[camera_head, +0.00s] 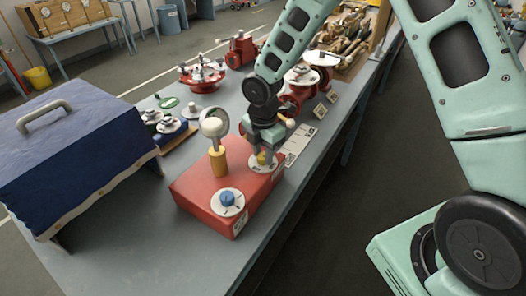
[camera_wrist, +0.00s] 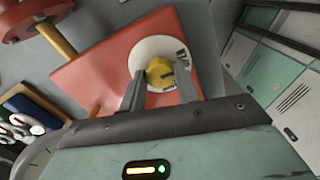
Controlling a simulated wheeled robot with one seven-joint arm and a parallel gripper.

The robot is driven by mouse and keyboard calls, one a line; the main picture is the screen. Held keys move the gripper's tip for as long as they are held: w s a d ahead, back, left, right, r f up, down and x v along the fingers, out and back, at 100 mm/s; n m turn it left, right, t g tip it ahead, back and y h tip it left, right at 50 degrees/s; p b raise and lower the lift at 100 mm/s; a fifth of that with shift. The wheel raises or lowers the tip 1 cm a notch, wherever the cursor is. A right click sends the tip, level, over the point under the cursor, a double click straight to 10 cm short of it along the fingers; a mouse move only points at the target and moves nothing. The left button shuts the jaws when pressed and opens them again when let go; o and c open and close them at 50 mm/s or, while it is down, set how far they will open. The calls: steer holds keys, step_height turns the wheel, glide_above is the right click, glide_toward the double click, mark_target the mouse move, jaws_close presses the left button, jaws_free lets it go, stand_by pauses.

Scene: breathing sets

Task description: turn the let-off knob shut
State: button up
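A red box (camera_head: 195,195) stands on the grey bench. On its far right part is a yellow knob (camera_head: 262,158) on a white dial plate, also seen in the wrist view (camera_wrist: 159,71) with small dark marks on the plate (camera_wrist: 146,48). On its near end is a blue knob (camera_head: 227,198) on a white dial. I cannot read which knob is the let-off one. My gripper (camera_wrist: 160,78) points down at the yellow knob. Its two fingers are apart, one on each side of the knob, with gaps showing. In the head view my gripper partly hides this knob.
A round gauge (camera_head: 214,127) on a yellow post (camera_head: 218,162) rises from the box, left of my gripper. A dark blue covered case (camera_head: 75,150) stands at left. Red apparatus (camera_head: 201,77) and a tray of parts (camera_head: 350,45) lie farther back. Floor is open to the right.

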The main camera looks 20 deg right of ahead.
mark_target(263, 155)
steer(key=shift+m, duration=0.3)
steer(key=shift+c, duration=0.3)
steer(key=m+b, duration=0.2)
steer(key=m, duration=0.1)
steer(key=shift+m, duration=0.3)
steer(key=m+b, duration=0.1)
steer(key=m, duration=0.3)
steer(key=shift+m+b, duration=0.3)
steer(key=shift+b, duration=0.1)
steer(key=m+b, duration=0.1)
steer(key=m, duration=0.3)
steer(key=shift+b, duration=0.35)
steer(key=shift+r+m+b, duration=0.1)
steer(key=shift+m+b, duration=0.5)
steer(key=shift+m, duration=1.9)
steer(key=o, duration=1)
step_height(263, 155, up, 17)
steer(key=b, duration=0.3)
steer(key=shift+r, duration=0.2)
